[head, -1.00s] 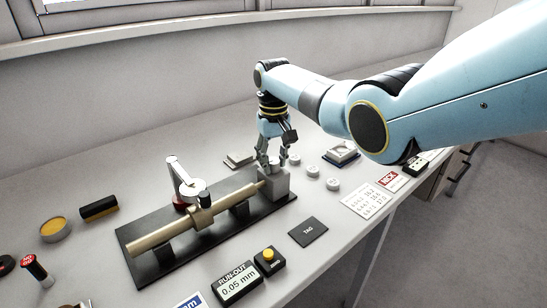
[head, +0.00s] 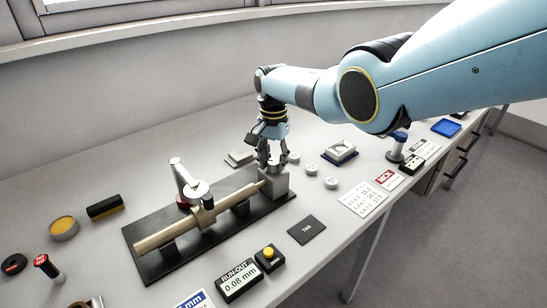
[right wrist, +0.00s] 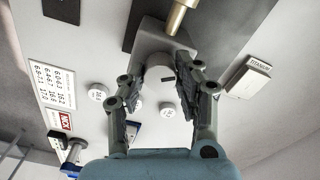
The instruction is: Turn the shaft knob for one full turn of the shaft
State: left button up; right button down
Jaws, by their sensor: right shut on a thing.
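The brass shaft (head: 172,235) lies along supports on a black base plate (head: 145,262). Its right end meets a grey block (head: 275,186). A dial gauge (head: 186,182) stands over the shaft. The run-out display (head: 238,281) reads 0.08 mm. My left gripper is not in view.
A button box (head: 270,258) with a yellow button stands in front of the base plate. A dark tag (head: 307,229) lies to its right. Several white discs and a framed tray (head: 340,150) lie right of the gripper. A printed number sheet (head: 362,199) lies near the front edge.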

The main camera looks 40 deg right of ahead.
aim_at(273, 161)
jog(key=m, duration=0.6)
jog(key=shift+p, duration=0.35)
jog(key=shift+m, duration=0.3)
jog(key=c, duration=0.9)
grip_release()
jog(key=shift+c, duration=0.2)
jog(key=shift+r, duration=0.15)
notch_tip(273, 161, up, 12)
